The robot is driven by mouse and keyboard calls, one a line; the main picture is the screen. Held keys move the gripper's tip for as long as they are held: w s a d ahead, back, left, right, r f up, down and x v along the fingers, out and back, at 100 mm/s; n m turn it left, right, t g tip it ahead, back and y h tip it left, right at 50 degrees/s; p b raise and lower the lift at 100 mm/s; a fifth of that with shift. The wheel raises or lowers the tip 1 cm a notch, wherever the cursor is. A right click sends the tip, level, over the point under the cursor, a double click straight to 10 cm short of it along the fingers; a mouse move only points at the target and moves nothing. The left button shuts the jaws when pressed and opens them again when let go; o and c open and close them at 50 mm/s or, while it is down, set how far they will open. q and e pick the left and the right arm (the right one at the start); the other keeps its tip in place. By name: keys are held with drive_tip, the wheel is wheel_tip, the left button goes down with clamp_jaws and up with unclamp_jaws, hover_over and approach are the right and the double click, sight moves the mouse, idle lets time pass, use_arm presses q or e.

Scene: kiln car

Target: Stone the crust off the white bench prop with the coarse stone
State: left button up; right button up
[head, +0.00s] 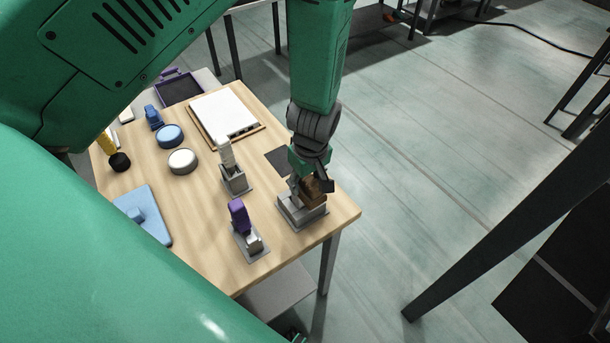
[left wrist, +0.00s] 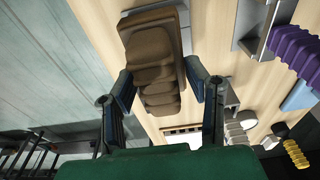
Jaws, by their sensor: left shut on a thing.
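The white bench prop (head: 226,153) stands upright in a grey holder (head: 235,182) near the middle of the table. A brown block with a ribbed grip (left wrist: 152,60), which looks like the coarse stone, is at a grey stand (head: 302,217) by the table's front right corner. My left gripper (head: 308,181) comes down over it, and its fingers (left wrist: 158,86) sit on both sides of the block in the left wrist view. The block's underside and any gap to the stand are hidden. The crust on the prop is too small to make out. My right gripper is not in view.
A purple-gripped tool (head: 238,214) stands in another holder left of the stand. A white slab on a board (head: 222,116), round blue (head: 169,136) and white (head: 183,161) pots and a blue pad (head: 150,225) lie further left and back.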

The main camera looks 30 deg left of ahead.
use_arm(q)
drive_tip(key=shift+f, duration=0.15)
idle(0.4)
drive_tip(key=shift+a, duration=0.1)
drive_tip(key=shift+w+a, duration=0.35)
drive_tip(key=shift+a, duration=0.45)
drive_tip(key=shift+w+a, duration=0.3)
drive_tip(key=shift+a, duration=0.5)
drive_tip(key=shift+w+a, duration=0.35)
drive_tip(key=shift+a, duration=0.45)
wheel_tip(320, 180, up, 7)
drive_tip(key=p, duration=0.2)
